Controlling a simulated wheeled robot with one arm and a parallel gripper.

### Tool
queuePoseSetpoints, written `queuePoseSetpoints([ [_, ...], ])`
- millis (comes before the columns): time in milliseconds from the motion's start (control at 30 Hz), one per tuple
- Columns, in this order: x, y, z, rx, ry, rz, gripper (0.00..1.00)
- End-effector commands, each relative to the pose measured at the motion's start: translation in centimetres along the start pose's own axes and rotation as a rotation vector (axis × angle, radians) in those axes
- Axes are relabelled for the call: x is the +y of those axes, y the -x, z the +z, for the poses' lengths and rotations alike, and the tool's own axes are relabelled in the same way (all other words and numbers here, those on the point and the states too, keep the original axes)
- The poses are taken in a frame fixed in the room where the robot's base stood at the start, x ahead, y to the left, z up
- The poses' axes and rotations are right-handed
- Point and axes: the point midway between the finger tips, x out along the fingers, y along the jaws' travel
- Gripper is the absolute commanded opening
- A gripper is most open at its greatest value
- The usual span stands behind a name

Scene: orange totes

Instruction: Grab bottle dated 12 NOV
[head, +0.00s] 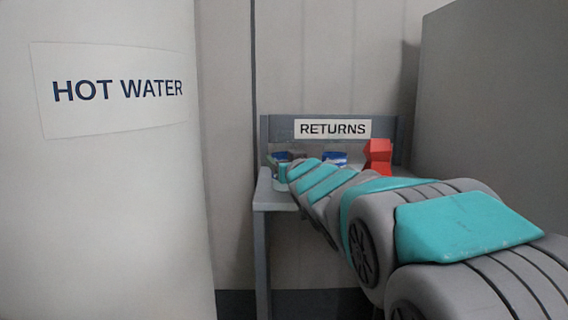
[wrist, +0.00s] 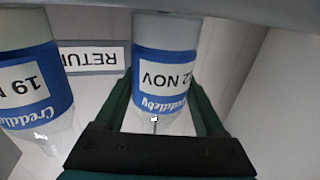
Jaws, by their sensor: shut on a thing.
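In the wrist view, a clear bottle with a blue label (wrist: 165,75) stands between the fingers of my gripper (wrist: 160,100). Its upside-down white date strip shows "2 NOV", with a further digit partly at the label's curve. My gripper is shut on this bottle, one dark green finger on each side. A second similar bottle (wrist: 35,85), its strip reading "19 N", is beside it on the left, apart from the fingers. In the head view my arm reaches to the shelf and hides most of the gripper and the bottles.
A grey stand (head: 262,190) with a "RETURNS" sign (head: 333,129) holds blue-labelled items (head: 335,158) and a red object (head: 378,155) at its right. A large white "HOT WATER" tank (head: 110,220) is at left, and a grey block (head: 490,100) at right.

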Motion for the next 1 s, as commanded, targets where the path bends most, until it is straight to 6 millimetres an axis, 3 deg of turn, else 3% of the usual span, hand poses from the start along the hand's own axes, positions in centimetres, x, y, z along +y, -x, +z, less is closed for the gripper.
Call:
queuePoseSetpoints([
  [333,-0.1,0.0,-0.9,0.004,0.000,-0.002,0.14],
  [700,-0.1,0.1,-3.8,0.003,-0.002,-0.002,0.14],
  [1000,0.2,3.8,-4.0,0.002,0.000,0.000,0.14],
])
